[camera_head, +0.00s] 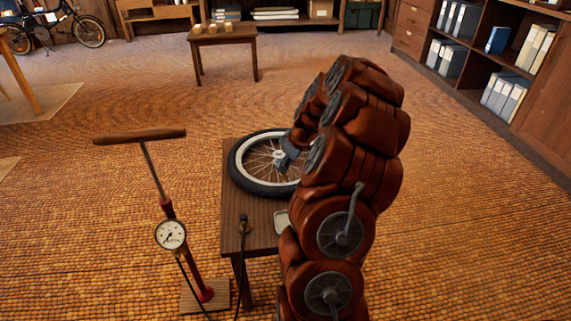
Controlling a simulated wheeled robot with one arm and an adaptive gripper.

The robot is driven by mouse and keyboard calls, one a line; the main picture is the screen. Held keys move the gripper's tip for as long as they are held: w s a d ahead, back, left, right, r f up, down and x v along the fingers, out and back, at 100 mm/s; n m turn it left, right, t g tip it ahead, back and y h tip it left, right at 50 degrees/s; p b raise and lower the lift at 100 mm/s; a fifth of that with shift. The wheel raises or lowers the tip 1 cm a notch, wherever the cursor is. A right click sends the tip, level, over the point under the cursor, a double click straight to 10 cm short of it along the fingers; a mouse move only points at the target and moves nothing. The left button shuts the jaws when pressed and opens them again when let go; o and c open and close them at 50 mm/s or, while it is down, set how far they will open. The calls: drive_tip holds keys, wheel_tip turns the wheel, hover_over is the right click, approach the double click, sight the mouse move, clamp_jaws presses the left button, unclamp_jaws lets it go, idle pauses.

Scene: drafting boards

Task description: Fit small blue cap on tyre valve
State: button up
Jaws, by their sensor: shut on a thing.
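A small spoked wheel with a black tyre (240,178) and pale rim lies flat on a small wooden table (231,215). My gripper (284,162) points down over the right part of the wheel, near its spokes and hub. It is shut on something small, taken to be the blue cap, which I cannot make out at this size. My own arm hides the wheel's right side. I cannot pick out the tyre valve. I cannot tell whether the gripper touches the wheel.
A small pale dish (281,221) sits on the table, partly behind my arm. A black hose end (243,224) stands at the table's left edge. A red floor pump (193,262) with a gauge stands left of the table. A low table (222,37) is farther back on open floor.

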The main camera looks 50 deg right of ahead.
drive_tip(key=shift+f, duration=0.2)
drive_tip(key=o, duration=0.9)
drive_tip(key=shift+c, duration=0.2)
drive_tip(key=v, duration=1.2)
drive_tip(key=shift+s, duration=0.1)
